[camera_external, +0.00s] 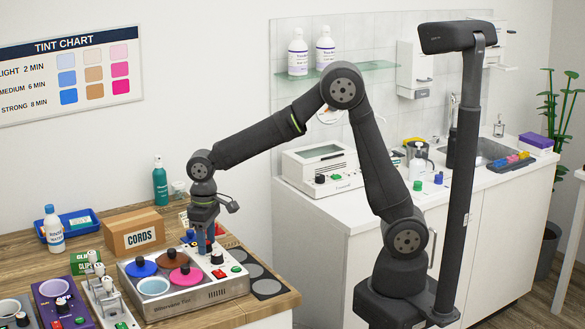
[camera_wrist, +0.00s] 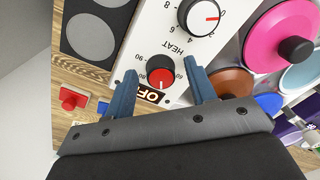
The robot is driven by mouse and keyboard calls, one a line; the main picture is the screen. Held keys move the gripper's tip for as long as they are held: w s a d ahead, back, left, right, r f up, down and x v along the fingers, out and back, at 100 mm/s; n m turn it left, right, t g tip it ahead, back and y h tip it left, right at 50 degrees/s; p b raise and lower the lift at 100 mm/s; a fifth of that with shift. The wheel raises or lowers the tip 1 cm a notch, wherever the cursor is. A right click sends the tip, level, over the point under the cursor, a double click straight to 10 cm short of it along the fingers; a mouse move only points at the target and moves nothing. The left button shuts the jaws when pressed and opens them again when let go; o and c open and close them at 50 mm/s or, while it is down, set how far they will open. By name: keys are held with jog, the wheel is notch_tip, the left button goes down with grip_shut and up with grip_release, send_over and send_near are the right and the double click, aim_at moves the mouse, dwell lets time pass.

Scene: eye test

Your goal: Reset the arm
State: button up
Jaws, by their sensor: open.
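The tint bath (camera_external: 215,290) is a metal-fronted unit with coloured lidded pots and a white control panel. In the wrist view its panel (camera_wrist: 160,30) carries the printed word HEAT and two round knobs. The nearer knob (camera_wrist: 161,72) is black with a red face and a white mark; 80 and 90 are legible beside it. In the external view my gripper (camera_external: 203,243) hangs over the panel.
A dark mat with grey discs (camera_external: 267,288) is at the right. A CORDS box (camera_external: 134,232) stands behind. A purple device (camera_external: 66,312) is at the left.

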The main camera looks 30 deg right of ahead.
jog(key=shift+r, duration=0.1)
notch_tip(320, 180, up, 17)
notch_tip(320, 180, down, 17)
jog(key=shift+f, duration=0.15)
jog(key=n, duration=1.1)
jog(key=shift+w, duration=0.15)
jog(key=shift+r, duration=2.4)
